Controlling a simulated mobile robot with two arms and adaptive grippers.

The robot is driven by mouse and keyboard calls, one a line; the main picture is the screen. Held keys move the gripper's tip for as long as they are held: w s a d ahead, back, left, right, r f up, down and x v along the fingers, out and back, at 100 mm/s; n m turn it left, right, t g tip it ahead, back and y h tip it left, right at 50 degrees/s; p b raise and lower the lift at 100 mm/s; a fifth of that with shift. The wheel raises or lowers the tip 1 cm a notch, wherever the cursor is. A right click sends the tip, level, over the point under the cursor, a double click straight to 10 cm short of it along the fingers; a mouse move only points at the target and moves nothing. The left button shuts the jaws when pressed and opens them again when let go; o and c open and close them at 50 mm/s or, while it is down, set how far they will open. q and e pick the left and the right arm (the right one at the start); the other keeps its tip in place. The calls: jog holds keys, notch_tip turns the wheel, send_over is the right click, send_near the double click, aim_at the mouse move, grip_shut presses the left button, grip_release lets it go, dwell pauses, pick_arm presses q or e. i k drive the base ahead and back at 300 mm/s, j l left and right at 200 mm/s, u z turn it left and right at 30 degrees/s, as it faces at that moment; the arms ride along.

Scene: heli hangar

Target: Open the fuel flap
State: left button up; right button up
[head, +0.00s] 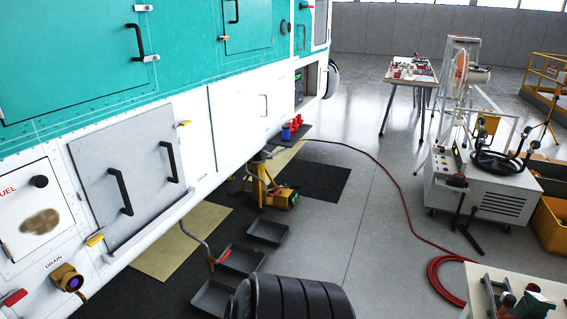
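The fuel flap (20,202) is a white panel on the helicopter's side at the far left of the head view. It looks shut and flush with the hull. A black round knob (39,181) sits near its top, and a brown stain (40,221) marks its lower half. Neither of my grippers shows in the head view.
A grey panel with two black handles (122,192) is right of the flap. A brass drain fitting (68,278) juts out below. Black trays (240,259) and a yellow jack (262,183) stand on the floor. A red hose (398,188) crosses the open floor beside a white cart (480,190).

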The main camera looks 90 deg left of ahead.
aim_at(34, 209)
jog(key=u, duration=4.3)
